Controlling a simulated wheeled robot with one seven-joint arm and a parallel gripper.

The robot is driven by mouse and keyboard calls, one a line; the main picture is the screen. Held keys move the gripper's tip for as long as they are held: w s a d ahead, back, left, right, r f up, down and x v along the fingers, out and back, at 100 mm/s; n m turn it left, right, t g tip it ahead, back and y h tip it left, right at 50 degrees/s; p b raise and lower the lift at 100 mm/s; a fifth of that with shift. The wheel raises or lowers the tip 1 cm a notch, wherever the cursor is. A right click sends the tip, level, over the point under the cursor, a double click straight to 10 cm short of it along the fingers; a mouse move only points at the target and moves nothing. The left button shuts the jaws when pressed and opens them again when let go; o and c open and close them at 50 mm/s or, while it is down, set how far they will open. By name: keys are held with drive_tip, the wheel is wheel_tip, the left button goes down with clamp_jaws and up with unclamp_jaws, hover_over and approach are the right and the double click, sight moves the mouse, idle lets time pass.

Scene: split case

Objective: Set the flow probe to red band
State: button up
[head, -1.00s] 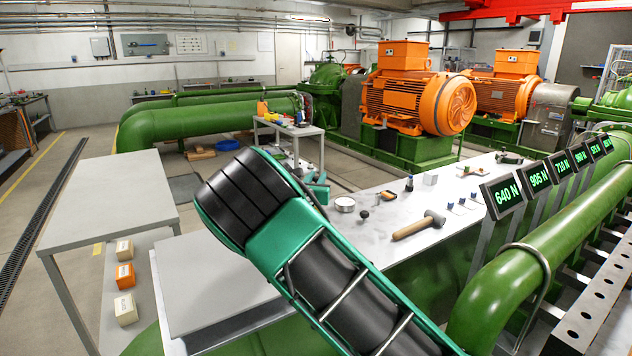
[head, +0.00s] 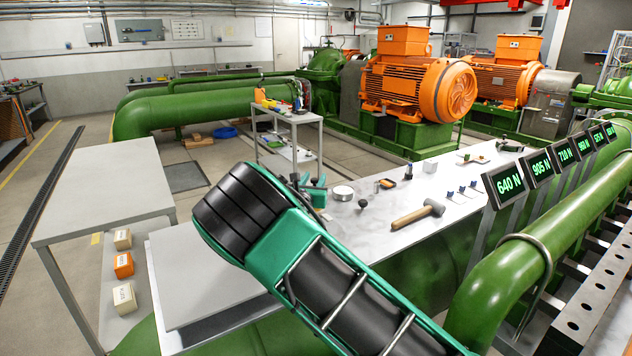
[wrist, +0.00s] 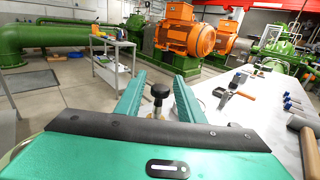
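My gripper (wrist: 160,78) is open in the wrist view, its two teal fingers apart. A black round knob on a short stem (wrist: 160,92) shows between the fingers, and I cannot tell how far beyond them it is. In the head view a small black knob (head: 362,204) stands upright on the pale bench top, to the right of my gripper (head: 316,192), which is partly hidden behind my wrist. No part is marked clearly enough to name it as the flow probe. I cannot make out a red band in either view.
The bench (head: 345,232) bears a round tin (head: 343,193), a mallet (head: 420,220) and several small blue clips. Green displays, such as 640 N (head: 508,184), line its right side. A bare grey table (head: 105,190) stands left, near labelled boxes (head: 123,265).

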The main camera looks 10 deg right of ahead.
drive_tip(key=shift+s, duration=0.1)
drive_tip(key=v, duration=1)
drive_tip(key=shift+s+a, duration=0.15)
drive_tip(key=shift+s, duration=0.05)
drive_tip(key=shift+f, duration=0.15)
